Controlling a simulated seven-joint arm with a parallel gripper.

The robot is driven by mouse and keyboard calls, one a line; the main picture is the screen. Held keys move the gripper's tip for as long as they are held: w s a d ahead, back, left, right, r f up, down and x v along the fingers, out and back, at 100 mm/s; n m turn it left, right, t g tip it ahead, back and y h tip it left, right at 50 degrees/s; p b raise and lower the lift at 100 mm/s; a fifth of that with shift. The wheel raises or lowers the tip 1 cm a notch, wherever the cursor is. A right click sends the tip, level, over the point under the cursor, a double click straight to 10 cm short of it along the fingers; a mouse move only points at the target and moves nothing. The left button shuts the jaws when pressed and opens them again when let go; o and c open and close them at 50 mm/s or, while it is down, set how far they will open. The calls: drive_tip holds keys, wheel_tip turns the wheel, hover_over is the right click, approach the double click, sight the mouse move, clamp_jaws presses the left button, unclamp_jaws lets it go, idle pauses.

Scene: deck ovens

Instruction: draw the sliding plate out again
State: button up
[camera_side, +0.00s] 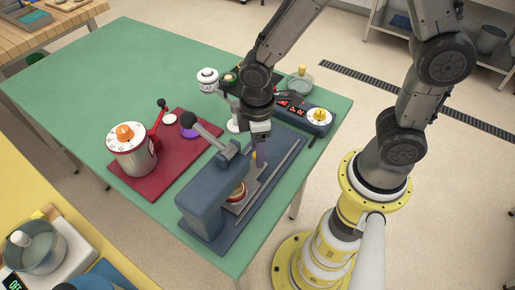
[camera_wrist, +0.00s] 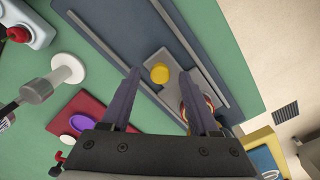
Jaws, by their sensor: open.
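The grey sliding plate (camera_side: 262,181) lies between two rails on the base of the blue press (camera_side: 208,188). Its inner end is partly under the press head. A round reddish-tan item (camera_side: 237,193) sits there, partly hidden. A yellow knob (camera_wrist: 159,73) stands on the plate's outer part. My gripper (camera_side: 257,150) points down over that outer part. In the wrist view its two open fingers (camera_wrist: 160,82) appear on either side of the knob, with gaps. I cannot tell whether the fingertips are low enough to be level with the knob.
The press's lever (camera_side: 207,132) with a dark ball end rises to the left of my gripper. A red board (camera_side: 190,150) with a white, orange-topped device (camera_side: 131,148) is further left.

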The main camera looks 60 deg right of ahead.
drive_tip(key=shift+f, duration=0.35)
clamp_jaws()
drive_tip(key=shift+r, duration=0.1)
idle(1.1)
